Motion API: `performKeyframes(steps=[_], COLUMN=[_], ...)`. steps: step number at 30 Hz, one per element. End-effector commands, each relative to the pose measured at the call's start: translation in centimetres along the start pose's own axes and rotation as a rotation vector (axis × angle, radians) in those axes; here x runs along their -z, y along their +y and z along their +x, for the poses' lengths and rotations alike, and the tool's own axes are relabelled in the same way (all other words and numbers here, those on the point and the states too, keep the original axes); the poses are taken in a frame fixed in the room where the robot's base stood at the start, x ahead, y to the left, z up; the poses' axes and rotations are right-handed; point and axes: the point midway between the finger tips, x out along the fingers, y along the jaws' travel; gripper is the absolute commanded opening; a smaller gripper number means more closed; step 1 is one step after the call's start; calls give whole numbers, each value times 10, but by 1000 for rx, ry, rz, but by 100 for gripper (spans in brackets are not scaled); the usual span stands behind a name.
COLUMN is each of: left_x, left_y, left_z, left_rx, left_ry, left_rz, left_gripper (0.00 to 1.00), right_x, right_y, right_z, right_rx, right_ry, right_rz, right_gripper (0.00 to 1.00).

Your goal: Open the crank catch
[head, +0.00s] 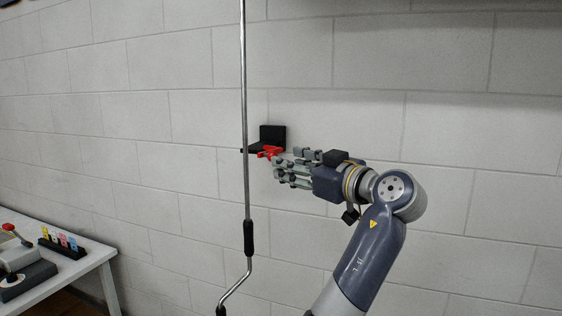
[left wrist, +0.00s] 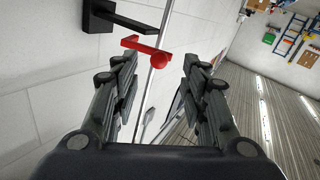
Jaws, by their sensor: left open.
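The crank catch is a black bracket (head: 272,134) on the block wall with a red latch (head: 268,152) at its front. The latch also shows in the left wrist view (left wrist: 140,46), with a round red knob (left wrist: 159,60) at its end. The long metal crank rod (head: 245,100) hangs upright at the bracket, with a black grip (head: 249,238) and a bend low down. My left gripper (head: 277,170) is open, its fingertips just right of and slightly below the latch. In the left wrist view the knob appears between the fingertips; I cannot tell whether they touch it. My right gripper is out of view.
A white table (head: 75,266) stands at the lower left with a red-knobbed device (head: 22,262) and a black rack of coloured tabs (head: 62,244). The wall (head: 470,130) lies close behind the catch.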

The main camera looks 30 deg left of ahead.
Motion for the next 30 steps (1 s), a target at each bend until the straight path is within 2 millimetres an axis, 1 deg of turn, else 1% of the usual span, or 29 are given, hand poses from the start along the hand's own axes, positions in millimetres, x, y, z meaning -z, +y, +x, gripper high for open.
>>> performKeyframes(steps=[1,6,9,12,16,27,29,30], left_x=[0,0,0,-1,0,0,-3,-9], left_y=[1,0,0,0,-1,0,1,3], left_z=[-13,-44,-56,-64,-66,-66,-65,-64], left_rx=[-5,-2,0,0,2,1,-2,-8], left_ry=[-2,-2,-1,-2,-1,-1,-2,-4], left_rz=[-1,1,1,1,1,1,8,24], left_gripper=[41,41,41,41,41,41,41,41], right_x=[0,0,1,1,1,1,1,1], right_y=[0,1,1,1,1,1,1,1], right_z=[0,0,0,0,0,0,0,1], right_rx=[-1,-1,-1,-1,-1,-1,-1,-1], right_ry=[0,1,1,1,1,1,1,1], right_rz=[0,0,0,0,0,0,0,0], right_gripper=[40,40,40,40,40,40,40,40])
